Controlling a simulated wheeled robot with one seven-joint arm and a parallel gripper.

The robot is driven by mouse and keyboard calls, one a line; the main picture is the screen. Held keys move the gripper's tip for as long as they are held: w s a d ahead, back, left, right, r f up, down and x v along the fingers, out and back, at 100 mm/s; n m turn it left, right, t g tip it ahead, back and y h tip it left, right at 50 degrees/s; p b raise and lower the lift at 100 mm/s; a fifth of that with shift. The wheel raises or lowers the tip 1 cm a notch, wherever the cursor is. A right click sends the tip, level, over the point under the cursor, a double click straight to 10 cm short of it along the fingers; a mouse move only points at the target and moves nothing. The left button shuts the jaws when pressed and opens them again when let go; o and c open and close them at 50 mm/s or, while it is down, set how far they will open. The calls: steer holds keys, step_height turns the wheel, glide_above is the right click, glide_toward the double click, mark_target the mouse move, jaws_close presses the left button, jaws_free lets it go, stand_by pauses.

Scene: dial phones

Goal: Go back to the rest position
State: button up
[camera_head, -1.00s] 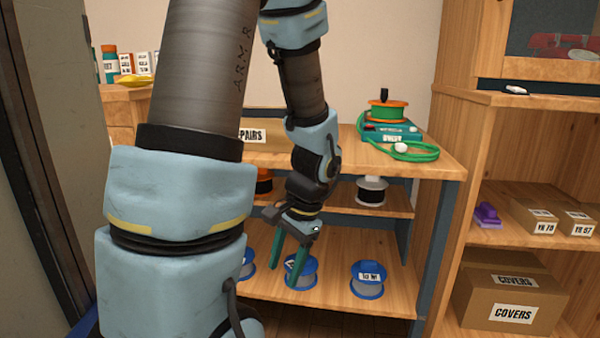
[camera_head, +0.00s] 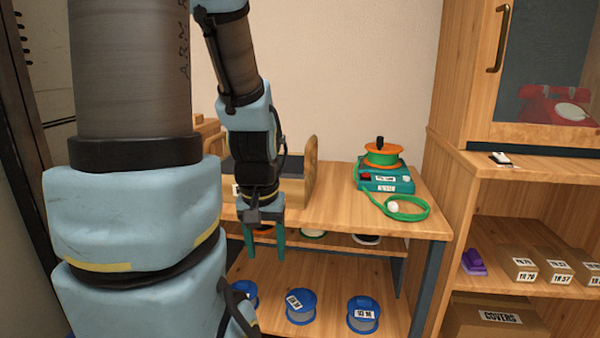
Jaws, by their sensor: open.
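My gripper (camera_head: 264,246) hangs below my forearm in the middle of the head view, in front of the wooden shelf unit (camera_head: 415,228). Its two teal fingers point down, spread apart, with nothing between them. Behind and below the fingers are blue spools on the bottom shelf, apart from them. My arm hides the left part of the unit.
Blue spools (camera_head: 300,307) and (camera_head: 363,314) stand on the bottom shelf. A teal box (camera_head: 390,178) with an orange-and-green reel (camera_head: 383,155) and green cord sits on the unit's top. A wooden tray (camera_head: 297,190) stands behind my arm. A cabinet (camera_head: 470,70) rises at right, with small boxes (camera_head: 525,262).

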step_height(320, 180, up, 27)
steer(key=p, duration=2.4)
steer(key=shift+r+p, duration=0.15)
steer(key=shift+p, duration=0.25)
